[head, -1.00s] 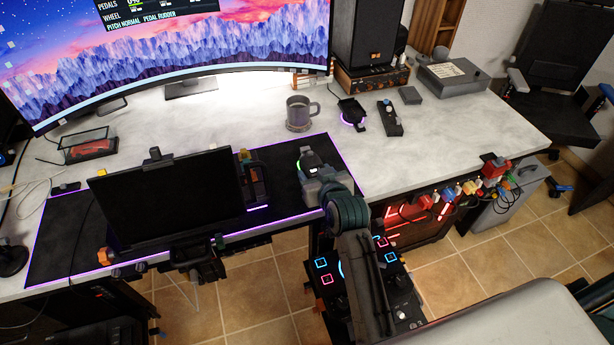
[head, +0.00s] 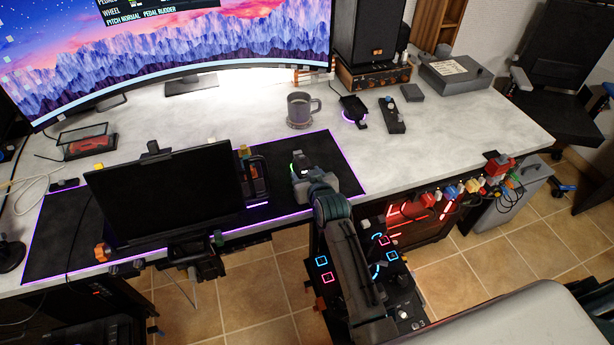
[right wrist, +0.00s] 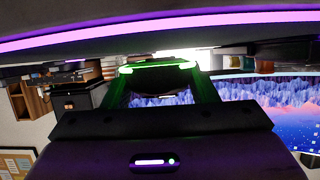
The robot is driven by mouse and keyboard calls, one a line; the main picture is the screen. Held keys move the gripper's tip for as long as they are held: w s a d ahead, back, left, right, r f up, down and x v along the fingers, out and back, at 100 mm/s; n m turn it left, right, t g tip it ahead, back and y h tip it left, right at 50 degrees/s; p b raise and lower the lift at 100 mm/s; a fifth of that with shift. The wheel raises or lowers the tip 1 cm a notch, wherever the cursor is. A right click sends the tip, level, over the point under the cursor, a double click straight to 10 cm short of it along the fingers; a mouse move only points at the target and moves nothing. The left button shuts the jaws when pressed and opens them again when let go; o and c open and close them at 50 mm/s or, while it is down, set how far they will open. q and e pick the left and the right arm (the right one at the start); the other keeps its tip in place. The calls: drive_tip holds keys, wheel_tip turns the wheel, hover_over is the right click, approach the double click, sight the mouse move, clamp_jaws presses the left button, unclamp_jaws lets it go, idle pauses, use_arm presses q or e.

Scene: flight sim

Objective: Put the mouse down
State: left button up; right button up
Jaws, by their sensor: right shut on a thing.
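The mouse is a small dark thing with a green-lit edge, at my right gripper (head: 299,168) in the head view. My right gripper is shut on it over the right part of the black desk mat (head: 285,153). The gripper hides much of the mouse, and I cannot tell whether it touches the mat. In the right wrist view the mouse (right wrist: 160,68) shows as a green-lit band between the two fingers, which glow green. My left gripper is not in view.
A black screen (head: 165,195) stands at the mat's front, left of my right gripper. A grey mug (head: 299,108) stands behind the mat. A purple-lit puck (head: 353,110) and a black control box (head: 391,116) lie to its right.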

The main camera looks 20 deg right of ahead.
drive_tip(key=shift+f, duration=0.5)
drive_tip(key=shift+f, duration=0.1)
drive_tip(key=o, duration=1.1)
drive_tip(key=v, duration=1.2)
drive_tip(key=shift+b, duration=0.4)
